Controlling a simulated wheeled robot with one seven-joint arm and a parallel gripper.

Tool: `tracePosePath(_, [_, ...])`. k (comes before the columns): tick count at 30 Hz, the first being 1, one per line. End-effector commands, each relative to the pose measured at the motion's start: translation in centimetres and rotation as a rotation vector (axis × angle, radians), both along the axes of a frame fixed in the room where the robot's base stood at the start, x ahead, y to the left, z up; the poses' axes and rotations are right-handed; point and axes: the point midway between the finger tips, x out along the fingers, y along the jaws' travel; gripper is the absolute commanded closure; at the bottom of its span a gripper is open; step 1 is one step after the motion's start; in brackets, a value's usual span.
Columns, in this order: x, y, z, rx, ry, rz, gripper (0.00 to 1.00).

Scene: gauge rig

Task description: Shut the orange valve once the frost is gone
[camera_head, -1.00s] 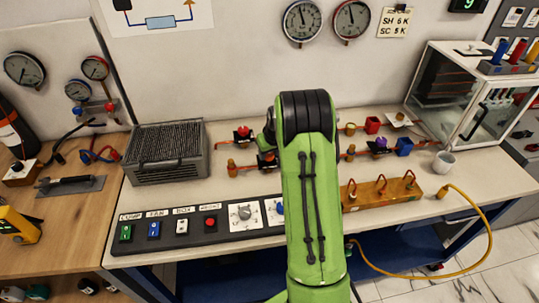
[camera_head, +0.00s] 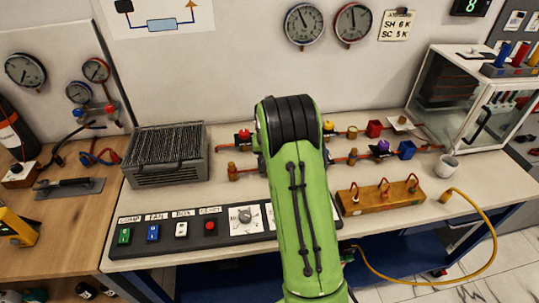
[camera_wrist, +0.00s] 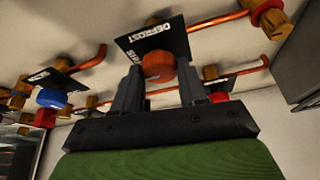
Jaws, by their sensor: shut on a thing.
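The orange valve knob (camera_wrist: 158,66) shows in the wrist view, with a black plate marked DEFROST (camera_wrist: 155,40) beside it. My gripper (camera_wrist: 158,82) has a finger on either side of the knob and is shut on it. In the head view my green arm hides the gripper and the orange valve. The glass-fronted cabinet (camera_head: 472,142) stands at the right, with a dark unit (camera_head: 446,80) inside. I cannot make out any frost on it at this size.
Copper pipes with a red valve (camera_head: 243,136) and a purple valve (camera_head: 382,147) run along the bench. A finned grey box (camera_head: 165,155) stands left, a switch panel (camera_head: 188,233) in front, a wooden block (camera_head: 360,199) and white cup (camera_head: 447,163) right. A green digit display (camera_head: 470,6) hangs above.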

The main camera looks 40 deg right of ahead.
Motion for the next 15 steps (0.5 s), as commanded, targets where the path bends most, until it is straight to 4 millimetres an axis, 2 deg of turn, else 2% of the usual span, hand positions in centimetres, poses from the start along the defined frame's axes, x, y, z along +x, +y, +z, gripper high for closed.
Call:
tracePosePath(7, [0.02,-0.03,0.05,0.000,-0.001,-0.002,0.88])
tracePosePath(8, [0.02,-0.03,0.05,0.000,-0.001,-0.002,0.55])
tracePosePath(12, [0.02,-0.03,0.03,0.000,-0.001,-0.001,0.34])
tracePosePath(15, [0.02,-0.01,0.02,-0.001,-0.001,0.000,0.32])
